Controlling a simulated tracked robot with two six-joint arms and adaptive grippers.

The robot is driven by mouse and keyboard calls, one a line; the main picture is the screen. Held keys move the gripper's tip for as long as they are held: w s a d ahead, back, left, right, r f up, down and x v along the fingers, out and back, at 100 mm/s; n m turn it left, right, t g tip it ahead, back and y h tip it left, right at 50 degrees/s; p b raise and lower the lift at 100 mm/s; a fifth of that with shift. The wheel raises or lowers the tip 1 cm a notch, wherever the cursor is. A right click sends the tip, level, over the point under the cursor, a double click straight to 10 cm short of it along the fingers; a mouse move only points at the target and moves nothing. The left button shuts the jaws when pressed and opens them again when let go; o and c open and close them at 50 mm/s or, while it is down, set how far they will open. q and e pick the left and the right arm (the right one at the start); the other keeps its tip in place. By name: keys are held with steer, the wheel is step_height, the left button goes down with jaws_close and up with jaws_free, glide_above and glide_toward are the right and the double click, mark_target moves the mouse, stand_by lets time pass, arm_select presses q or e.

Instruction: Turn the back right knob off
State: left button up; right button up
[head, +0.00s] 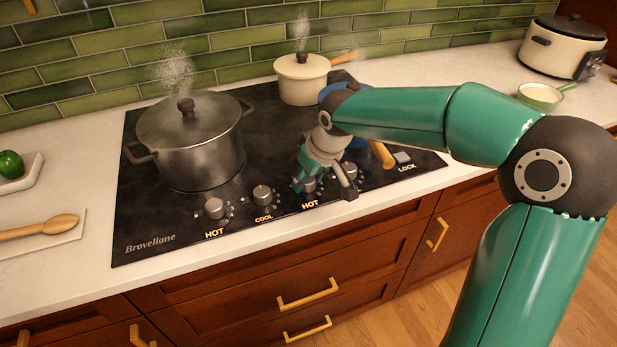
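A black cooktop (262,140) has a row of silver knobs on its front edge. From left these are the first knob (215,208) above "HOT", the second knob (262,194) above "COOL", the third knob (310,184) above "HOT", and the rightmost knob (351,170). Any label under the rightmost knob is hidden. My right gripper (324,188) points down with its fingers spread. One finger is left of the third knob, the other between it and the rightmost knob. Whether a finger touches a knob I cannot tell. My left gripper is out of view.
A steaming steel pot (200,150) stands left on the cooktop, a steaming cream saucepan (302,82) at the back. My arm mostly hides a blue pan (361,143) with a wooden handle. A lock button (402,158) is right of the knobs. A cream cooker (562,48) stands far right.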

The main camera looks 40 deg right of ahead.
steer(key=c, duration=0.6)
steer(key=shift+o, duration=0.2)
steer(key=shift+d+n, duration=0.1)
steer(key=shift+n, duration=0.3)
steer(key=shift+n+y+p, duration=0.55)
steer(key=shift+n+y, duration=0.05)
steer(key=shift+n, duration=0.3)
steer(key=shift+n+y, duration=0.6)
steer(key=shift+n, duration=1.1)
steer(key=o, duration=1.1)
steer(key=shift+g, duration=0.3)
